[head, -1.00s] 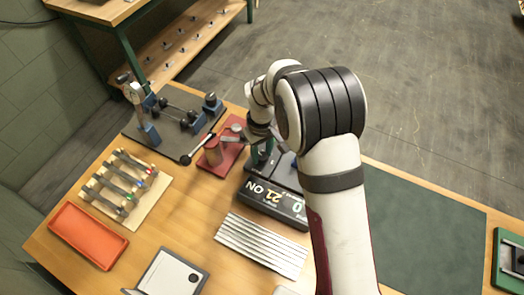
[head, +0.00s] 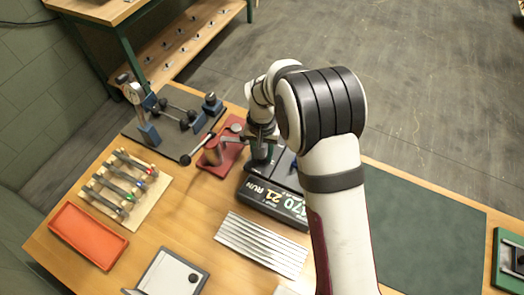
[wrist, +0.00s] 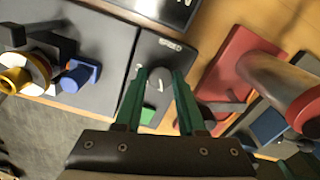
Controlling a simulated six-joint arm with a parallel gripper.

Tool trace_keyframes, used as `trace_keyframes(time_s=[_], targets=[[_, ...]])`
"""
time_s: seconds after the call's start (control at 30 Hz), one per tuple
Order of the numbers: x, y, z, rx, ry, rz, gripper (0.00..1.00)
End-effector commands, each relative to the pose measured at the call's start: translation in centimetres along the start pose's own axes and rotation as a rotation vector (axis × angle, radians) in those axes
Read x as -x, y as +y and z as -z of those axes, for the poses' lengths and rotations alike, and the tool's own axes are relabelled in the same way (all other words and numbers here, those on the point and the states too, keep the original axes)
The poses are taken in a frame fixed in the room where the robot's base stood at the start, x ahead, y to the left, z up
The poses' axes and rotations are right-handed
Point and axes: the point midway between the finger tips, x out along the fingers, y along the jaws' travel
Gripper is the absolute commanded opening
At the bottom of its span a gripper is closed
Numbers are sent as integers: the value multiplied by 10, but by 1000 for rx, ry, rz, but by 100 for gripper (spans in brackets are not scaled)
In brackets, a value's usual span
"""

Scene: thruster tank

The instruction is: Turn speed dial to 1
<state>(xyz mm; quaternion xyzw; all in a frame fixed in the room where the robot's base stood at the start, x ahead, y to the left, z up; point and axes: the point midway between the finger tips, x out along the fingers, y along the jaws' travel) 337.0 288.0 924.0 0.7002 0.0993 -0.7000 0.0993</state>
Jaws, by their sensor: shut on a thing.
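The speed dial (wrist: 157,88) is a small grey knob on a dark control box (wrist: 121,73), in the wrist view. My gripper (wrist: 160,76) has its two green fingers on either side of the dial, shut on it. In the head view my gripper (head: 263,152) is over the control box (head: 286,172), and the dial is hidden there. The number the dial points to is too small to read.
A green button (wrist: 147,115) lies beside the dial. A red stand with a cylinder (head: 214,152) is close left of my gripper. A dark base with blue posts (head: 180,118) is behind it. A striped plate (head: 262,245) and tool rack (head: 124,187) lie in front.

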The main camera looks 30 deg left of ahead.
Motion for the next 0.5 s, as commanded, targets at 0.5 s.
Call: trace_keyframes(time_s=[0.5], targets=[[0, 0, -1, -72, -2, 0, 0]])
